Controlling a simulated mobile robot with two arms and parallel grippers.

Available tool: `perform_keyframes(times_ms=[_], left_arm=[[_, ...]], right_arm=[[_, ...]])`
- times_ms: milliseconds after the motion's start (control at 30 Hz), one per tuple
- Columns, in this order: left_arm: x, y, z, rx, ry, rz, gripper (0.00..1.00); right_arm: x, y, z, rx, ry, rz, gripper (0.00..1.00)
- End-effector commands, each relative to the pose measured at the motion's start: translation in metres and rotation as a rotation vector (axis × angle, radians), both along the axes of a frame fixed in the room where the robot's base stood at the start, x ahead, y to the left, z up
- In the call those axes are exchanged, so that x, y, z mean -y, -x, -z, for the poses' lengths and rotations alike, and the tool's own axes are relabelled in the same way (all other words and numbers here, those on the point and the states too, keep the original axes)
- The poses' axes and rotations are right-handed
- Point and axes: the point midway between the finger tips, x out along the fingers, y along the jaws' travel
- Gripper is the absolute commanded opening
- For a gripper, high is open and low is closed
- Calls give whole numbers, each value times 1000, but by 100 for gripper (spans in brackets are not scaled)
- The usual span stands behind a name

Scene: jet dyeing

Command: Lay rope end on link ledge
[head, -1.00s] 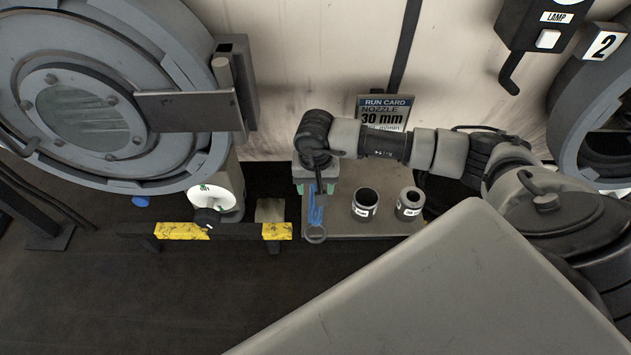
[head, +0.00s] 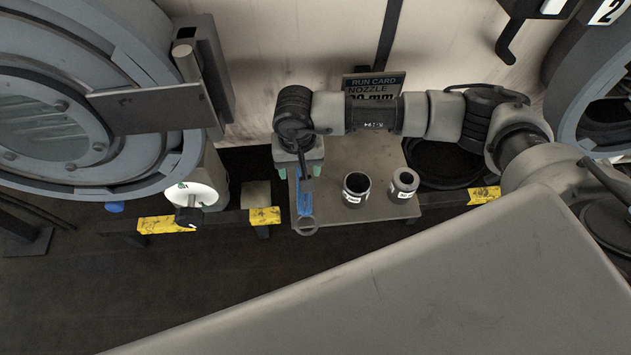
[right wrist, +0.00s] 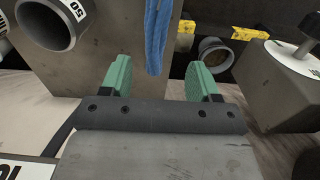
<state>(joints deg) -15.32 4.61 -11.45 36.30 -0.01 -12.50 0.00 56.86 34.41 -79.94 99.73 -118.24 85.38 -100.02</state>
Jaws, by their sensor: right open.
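In the right wrist view the rope (right wrist: 157,35) runs down between the two green fingers of my right gripper (right wrist: 160,70), with gaps on both sides. The gripper is open. A small beige plate (head: 256,194) left of the bench may be the link ledge; I cannot tell for certain. My left gripper is not in view.
Two labelled cylinders (head: 356,190) (head: 403,185) stand on the bench (head: 370,158) right of the rope. A run card (head: 374,84) stands behind. A yellow-marked rail (head: 165,224) and a large round vessel door (head: 60,130) are at the left.

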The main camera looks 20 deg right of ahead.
Motion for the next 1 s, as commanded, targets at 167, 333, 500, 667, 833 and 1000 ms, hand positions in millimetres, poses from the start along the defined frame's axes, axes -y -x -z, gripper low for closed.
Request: perform_keyframes(times_ms=[167, 333, 500, 667, 833, 1000], left_arm=[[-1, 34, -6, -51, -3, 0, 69], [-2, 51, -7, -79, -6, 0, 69], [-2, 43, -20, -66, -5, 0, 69], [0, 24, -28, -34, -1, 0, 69], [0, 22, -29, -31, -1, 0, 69], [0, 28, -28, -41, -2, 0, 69]], right_arm=[[1, 1, 29, -4, 1, 1, 61], [2, 0, 44, -2, 2, 2, 61], [5, 0, 60, -5, 3, 3, 61], [6, -1, 85, -3, 1, 1, 61], [7, -2, 96, -1, 1, 1, 61], [7, -2, 97, -1, 1, 1, 61]])
